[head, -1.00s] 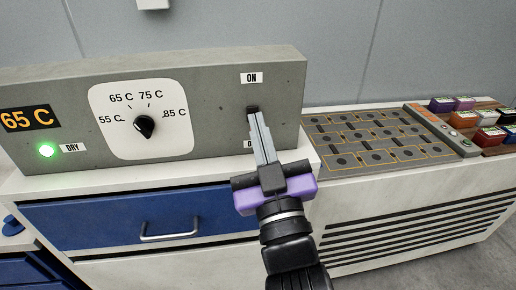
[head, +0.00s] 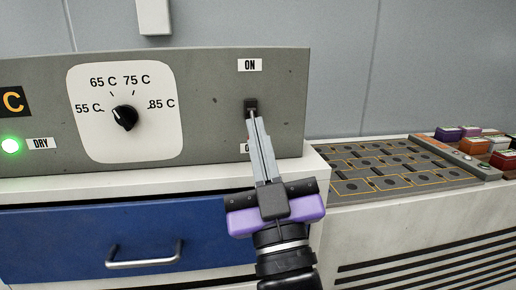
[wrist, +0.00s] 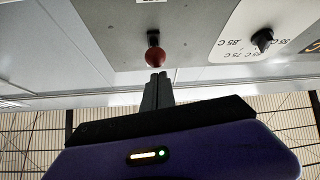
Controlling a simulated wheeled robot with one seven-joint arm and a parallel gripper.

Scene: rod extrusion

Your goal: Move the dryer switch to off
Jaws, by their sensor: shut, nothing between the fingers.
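The dryer switch is a red ball knob (wrist: 155,57) on a dark slot (wrist: 153,39) in the grey dryer panel (head: 215,85). In the head view the slot's dark top (head: 251,103) shows under the ON label (head: 249,65); my fingers hide most of the knob and the lower label. My gripper (head: 250,115) is shut and empty, its tips in front of the slot. In the wrist view, which is upside down, the shut fingertips (wrist: 157,77) are right by the knob, on the panel's upper-edge side. I cannot tell whether they touch it.
A temperature dial (head: 124,117) and a lit green DRY light (head: 11,146) are to the left. A blue drawer (head: 60,240) with a handle is below. A patterned dark plate (head: 375,170) and colored containers (head: 474,146) are to the right.

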